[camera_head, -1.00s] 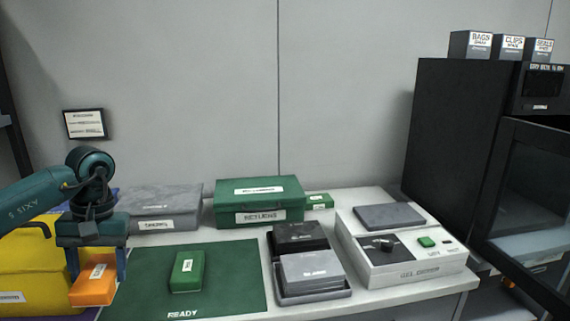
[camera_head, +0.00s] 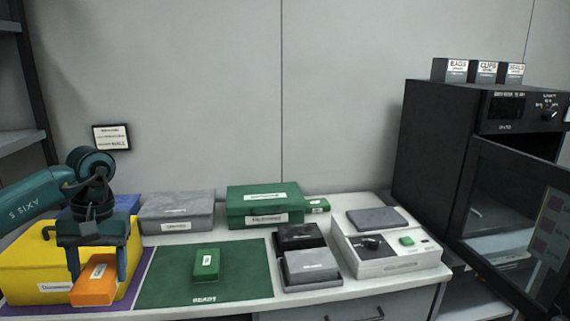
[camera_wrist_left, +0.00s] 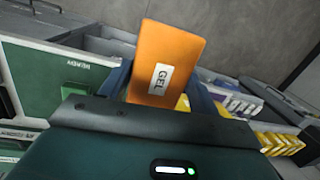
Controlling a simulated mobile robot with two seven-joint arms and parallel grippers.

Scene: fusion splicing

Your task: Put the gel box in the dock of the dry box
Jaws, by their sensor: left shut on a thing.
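The orange gel box (camera_head: 95,285) is held by my left gripper (camera_head: 98,272) at the lower left of the head view. In the left wrist view the gel box (camera_wrist_left: 166,52) stands out between the fingers, its white GEL label facing the camera. The dry box (camera_head: 440,150) is the black cabinet at the right of the head view. Its door (camera_head: 515,215) stands open with a dark window. A dock in it cannot be made out. My right gripper is not in view.
A yellow case (camera_head: 35,262) stands behind the gel box. A green READY mat (camera_head: 160,285) carries a green box (camera_head: 206,265). Grey and green cases line the back of the table. A white gel station (camera_head: 400,262) stands at the table's right end, near the open door.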

